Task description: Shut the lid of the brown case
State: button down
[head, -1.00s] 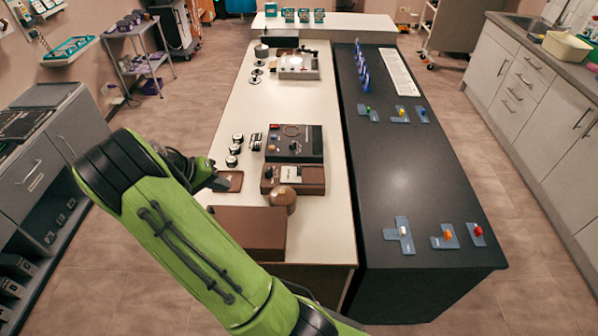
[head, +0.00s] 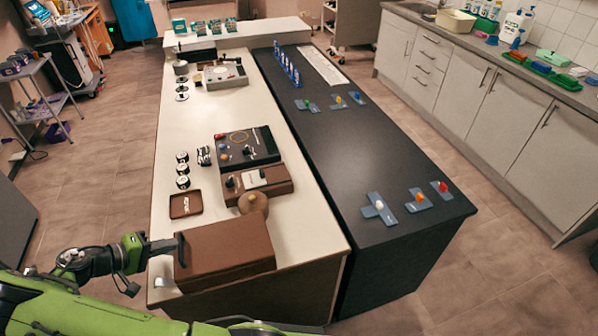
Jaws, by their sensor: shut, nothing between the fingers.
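The brown case (head: 228,248) is at the near left corner of the cream tabletop in the head view. It looks like a low box with a flat brown top and a dark strip on its left end. From this angle I cannot tell whether its lid is fully down or slightly raised. My gripper (head: 164,246) is at the left of the case, its fingers pointing right toward the dark strip. It is shut with nothing in it. I cannot tell whether the fingertips touch the case.
A round brown knob-like object (head: 252,204) stands just behind the case. Beyond it are a brown control box (head: 272,188), a dark panel device (head: 262,150) and a small brown tray (head: 186,204). A dark counter (head: 390,165) adjoins on the right. Floor is open at the left.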

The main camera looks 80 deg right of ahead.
jog(key=shift+a+f, duration=0.25)
jog(key=shift+f, duration=0.35)
jog(key=d+r+p+v, duration=0.1)
jog(key=p+v, duration=0.1)
jog(key=v, duration=1)
jog(key=shift+w+r+p, duration=0.25)
jog(key=shift+r+p, duration=0.15)
jog(key=shift+r, duration=0.2)
